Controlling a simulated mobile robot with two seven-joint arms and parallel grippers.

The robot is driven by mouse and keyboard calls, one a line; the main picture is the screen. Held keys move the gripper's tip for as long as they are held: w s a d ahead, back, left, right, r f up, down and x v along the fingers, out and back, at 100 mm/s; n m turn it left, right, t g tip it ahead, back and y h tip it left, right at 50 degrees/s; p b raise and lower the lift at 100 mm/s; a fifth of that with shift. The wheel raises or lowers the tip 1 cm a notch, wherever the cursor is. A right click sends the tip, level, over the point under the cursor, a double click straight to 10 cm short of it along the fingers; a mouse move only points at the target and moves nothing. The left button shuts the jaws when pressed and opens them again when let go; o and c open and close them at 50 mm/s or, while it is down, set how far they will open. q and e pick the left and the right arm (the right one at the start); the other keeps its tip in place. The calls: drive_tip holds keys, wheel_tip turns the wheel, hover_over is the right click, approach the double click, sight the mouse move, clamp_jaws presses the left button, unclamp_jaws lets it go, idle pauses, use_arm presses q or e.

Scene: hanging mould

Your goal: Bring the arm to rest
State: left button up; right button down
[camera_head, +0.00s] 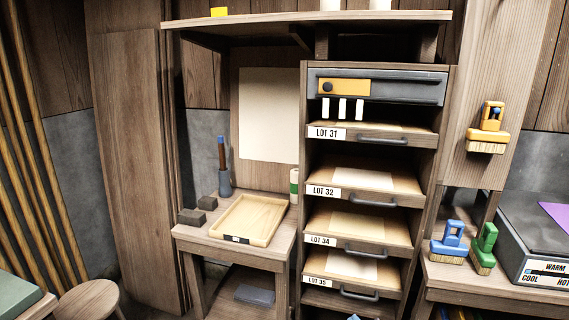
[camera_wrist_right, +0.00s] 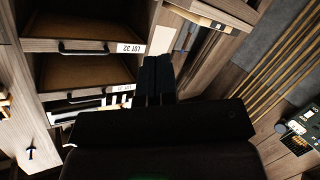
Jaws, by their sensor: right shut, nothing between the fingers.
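My right gripper (camera_wrist_right: 153,78) shows in the right wrist view. Its dark fingers are side by side and shut, with nothing between them. Behind the fingers, the wooden shelf rack appears turned over, with the LOT 32 label (camera_wrist_right: 131,48) to the left of the fingertips. Neither arm can be made out clearly in the head view, and my left gripper is not in view. In the head view the rack (camera_head: 304,150) stands upright with shelves marked LOT 31, LOT 32, LOT 34 and LOT 35.
A wooden tray (camera_head: 222,228) lies on the small table left of the rack. A round stool (camera_head: 88,300) stands lower left. Blue (camera_head: 449,246) and green (camera_head: 484,250) handled brushes sit on the right bench beside a grey box (camera_head: 530,235). A yellow brush (camera_head: 487,140) hangs above.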

drive_tip(key=s+d+f+m+g+h, duration=0.1)
drive_tip(key=s+d+f+m, duration=0.1)
drive_tip(key=s, duration=0.7)
drive_tip(key=s+d+f+m+g, duration=0.1)
drive_tip(key=s+d+f+m, duration=0.1)
drive_tip(key=s+d+f, duration=0.3)
drive_tip(key=s+d+f+m+g+h, duration=0.1)
drive_tip(key=s+d+f+m, duration=0.1)
drive_tip(key=s, duration=1.2)
wheel_tip(320, 180, down, 2)
drive_tip(key=shift+d+f+m+g+h, duration=0.1)
drive_tip(key=shift+d+m+g+h, duration=0.25)
drive_tip(key=shift+d, duration=0.55)
